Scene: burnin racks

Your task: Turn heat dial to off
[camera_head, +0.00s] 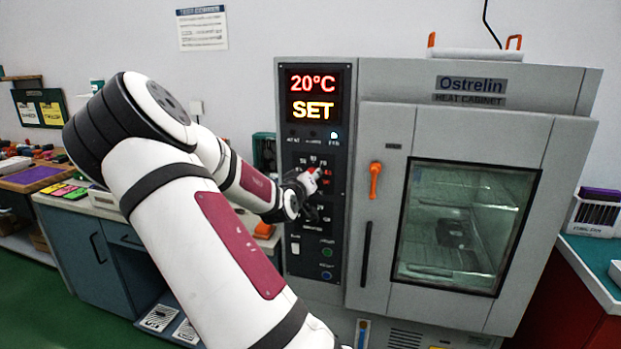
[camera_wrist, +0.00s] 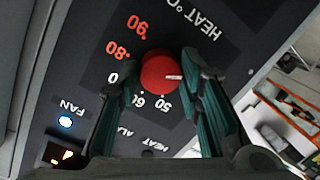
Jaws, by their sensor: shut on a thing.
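The heat dial (camera_wrist: 160,72) is a round red knob on the dark control panel. A white mark on its face points to the right in the wrist view, between the "50" and the "HEAT °C" label. Printed numbers 50 to 90 ring it, partly hidden by my fingers. My gripper (camera_wrist: 158,78) has one dark green finger on each side of the dial and is shut on it. In the head view my gripper (camera_head: 304,182) reaches the panel and mostly covers the dial.
The display (camera_head: 313,95) reads 20°C SET. The cabinet door (camera_head: 383,270) is closed, with an orange handle (camera_head: 375,181) right of the panel. A lit FAN light (camera_wrist: 66,122) sits near the dial. A blue bench (camera_head: 75,250) stands left.

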